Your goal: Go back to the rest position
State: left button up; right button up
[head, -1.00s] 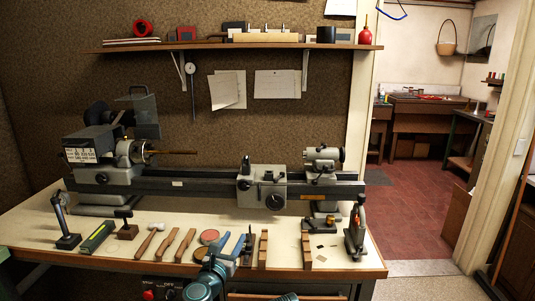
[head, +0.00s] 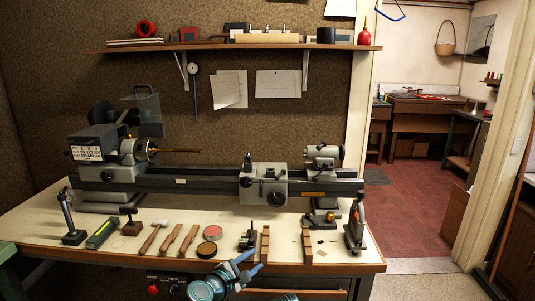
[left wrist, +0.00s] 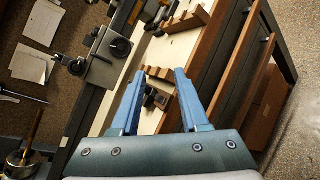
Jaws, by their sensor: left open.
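My left gripper (head: 250,266) is at the front edge of the workbench (head: 28,228), low in the head view. Its blue fingers point up and to the right. In the left wrist view the two fingers (left wrist: 158,100) stand apart with nothing held between them. Beyond them are the bench top, a notched wooden block and a small dark tool. My right gripper does not show; only a small teal part of my own body shows at the bottom edge of the head view.
A grey lathe (head: 262,185) runs along the back of the bench. A shelf (head: 230,45) hangs above. Open floor (head: 415,215) lies to the right.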

pick_arm(q)
jog(key=s+a+f+m+g+y, duration=0.3)
jog(key=s+f+m+g, duration=0.4)
jog(key=f+m, duration=0.55)
jog(key=s+a+f+m+g+y, duration=0.4)
jog(key=s+a+m+g, duration=0.1)
jog(key=s+a+m, duration=0.25)
jog(key=s+d+r+m+g+y+p, duration=0.1)
jog(key=s+d+r+m+y+p, duration=0.1)
jog(key=s+d+r+p, duration=0.4)
jog(key=d+r+m+p, duration=0.1)
jog(key=d+r+p, duration=0.2)
jog(key=shift+s+r+m+p, duration=0.25)
jog(key=shift+s+m+p, duration=0.05)
jog(key=shift+s, duration=0.1)
